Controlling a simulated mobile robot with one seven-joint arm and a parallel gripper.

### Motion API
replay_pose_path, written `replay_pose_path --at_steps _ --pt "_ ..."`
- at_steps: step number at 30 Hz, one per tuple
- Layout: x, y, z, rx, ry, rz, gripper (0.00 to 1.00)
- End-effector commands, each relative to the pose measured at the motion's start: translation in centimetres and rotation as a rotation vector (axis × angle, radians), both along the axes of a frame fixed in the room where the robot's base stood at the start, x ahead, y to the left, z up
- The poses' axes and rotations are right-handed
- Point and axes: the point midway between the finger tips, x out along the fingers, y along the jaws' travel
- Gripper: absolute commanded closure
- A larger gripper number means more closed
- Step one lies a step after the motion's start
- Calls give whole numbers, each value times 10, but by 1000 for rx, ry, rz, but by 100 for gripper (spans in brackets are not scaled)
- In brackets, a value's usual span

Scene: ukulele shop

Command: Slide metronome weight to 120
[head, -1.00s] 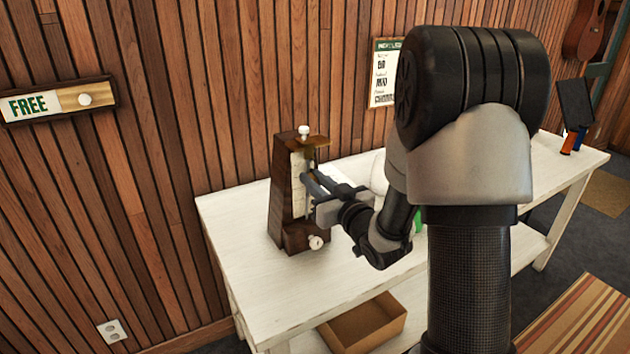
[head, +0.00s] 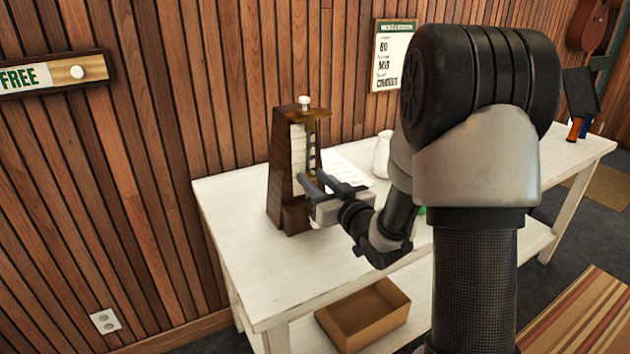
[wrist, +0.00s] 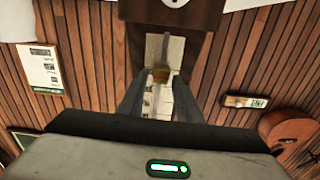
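The dark wooden metronome (head: 282,165) stands upright at the left end of the white table, with a pale scale plate (head: 299,150) on its front. My gripper (head: 309,184) is at the lower front of the metronome. In the wrist view the metronome appears base up, and a small brass weight (wrist: 160,75) lies between my fingertips (wrist: 160,82). The fingers are apart, and a narrow gap seems to show beside the weight. The scale numbers are unreadable. My fingers hide the weight in the head view.
The white table (head: 250,275) has a paper sheet (head: 345,168) and a white object (head: 382,155) behind my wrist. An open cardboard box (head: 365,315) is on the lower shelf. A printed notice (head: 393,58) hangs on the plank wall. The table's front left is clear.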

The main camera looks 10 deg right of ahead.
Motion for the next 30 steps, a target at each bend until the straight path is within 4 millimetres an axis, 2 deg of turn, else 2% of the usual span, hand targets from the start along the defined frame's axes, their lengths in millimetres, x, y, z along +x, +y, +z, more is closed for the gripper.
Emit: replay_pose_path --at_steps 9,13,17,24,26,30 --pt "0 0 0 0 0 0 62" --pt "-8 -3 0 -1 2 -2 62" --pt "-28 -10 1 0 2 -3 62" --pt "-85 -29 1 0 2 -5 62" --pt "-88 -30 8 3 8 -1 62" --pt "-100 -33 7 2 9 1 62"
